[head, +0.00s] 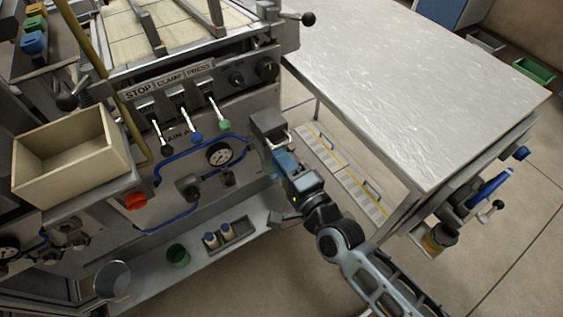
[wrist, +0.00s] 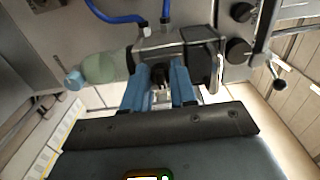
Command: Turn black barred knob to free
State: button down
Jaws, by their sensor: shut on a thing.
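My gripper (wrist: 161,76) is shut on a dark knob (wrist: 160,84) between its two blue fingers, in the wrist view. The knob seems to be the black barred knob; the fingers hide most of it, so I cannot read which way its bar points. It sits on a grey metal housing (wrist: 203,36) fed by a blue hose. In the head view my gripper (head: 279,153) is up against the grey housing (head: 267,123) at the right of the machine's front, and the knob is hidden there.
A pressure gauge (head: 220,154) and blue hose (head: 170,148) lie left of the housing. Small levers (head: 213,103) and two black knobs (head: 237,79) are above. A grey-topped table (head: 420,80) stands right. In the wrist view a greenish bowl (wrist: 100,67) adjoins the housing.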

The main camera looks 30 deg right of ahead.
jog(key=shift+d, duration=0.1)
dwell(0.4)
jog(key=c, duration=1)
grip_release()
jog(key=shift+o, duration=0.2)
jog(key=shift+s, duration=0.1)
jog(key=s, duration=0.7)
jog(key=shift+s+b, duration=0.35)
jog(key=shift+b, duration=0.05)
